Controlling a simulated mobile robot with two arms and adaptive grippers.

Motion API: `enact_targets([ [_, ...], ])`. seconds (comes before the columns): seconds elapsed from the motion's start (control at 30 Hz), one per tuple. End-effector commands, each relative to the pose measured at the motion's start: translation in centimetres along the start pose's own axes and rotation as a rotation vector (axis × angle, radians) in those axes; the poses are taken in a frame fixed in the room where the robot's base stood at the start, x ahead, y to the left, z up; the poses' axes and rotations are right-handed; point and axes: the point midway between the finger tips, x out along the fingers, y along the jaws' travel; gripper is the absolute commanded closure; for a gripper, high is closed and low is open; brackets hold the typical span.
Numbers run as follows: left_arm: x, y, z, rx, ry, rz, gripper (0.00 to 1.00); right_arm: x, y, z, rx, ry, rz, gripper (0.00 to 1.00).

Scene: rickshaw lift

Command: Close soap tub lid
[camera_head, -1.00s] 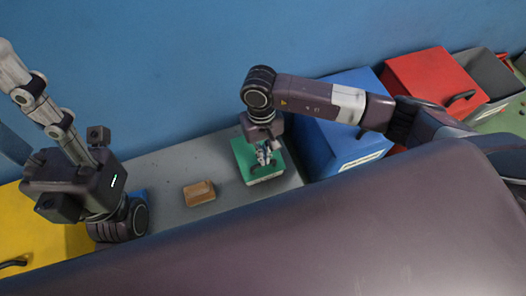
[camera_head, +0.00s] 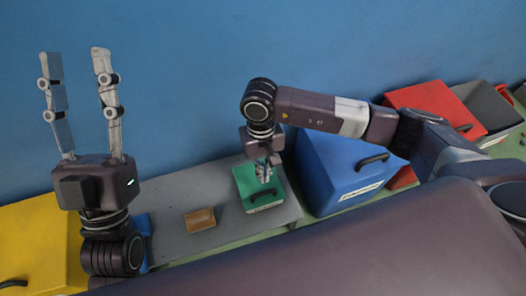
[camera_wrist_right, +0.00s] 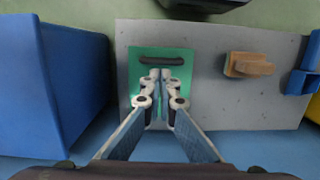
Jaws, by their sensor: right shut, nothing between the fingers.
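The soap tub is green; its green lid (camera_head: 244,184) with a black handle (camera_head: 263,196) lies about flat on top, on the grey bench. Any small gap under the lid cannot be told. In the right wrist view the green lid (camera_wrist_right: 137,88) and its black handle (camera_wrist_right: 161,60) show beyond my fingertips. My right gripper (camera_head: 264,173) is shut and empty over the lid; it also shows in the right wrist view (camera_wrist_right: 161,76). Contact with the lid cannot be told. My left gripper (camera_head: 75,58) is open and empty, fingers pointing up, away from the tub.
A brown block (camera_head: 200,220) lies on the grey bench (camera_head: 170,195) left of the tub. A blue bin (camera_head: 345,180) stands right of the tub, with a red bin (camera_head: 430,100) beyond. A yellow bin (camera_head: 35,240) is at the left. A blue wall (camera_head: 200,70) runs behind.

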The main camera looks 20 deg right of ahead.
Motion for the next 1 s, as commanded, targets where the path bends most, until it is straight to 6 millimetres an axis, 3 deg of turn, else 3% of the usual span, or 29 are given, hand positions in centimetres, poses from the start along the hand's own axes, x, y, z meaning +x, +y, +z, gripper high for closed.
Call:
enact_targets([
  [0.3,-0.8,-0.8,6.6,0.015,-0.315,-0.013,0.6,-5.3,0.0,-0.2,0.0,0.004,0.0,1.0],
  [0.5,-1.8,-1.1,9.1,0.02,-0.437,-0.019,0.6,-7.2,0.0,-0.2,0.0,0.003,0.0,1.0],
  [1.0,-2.3,-1.2,9.9,0.021,-0.479,-0.021,0.6,-7.7,0.0,-0.2,0.0,0.001,0.0,1.0],
])
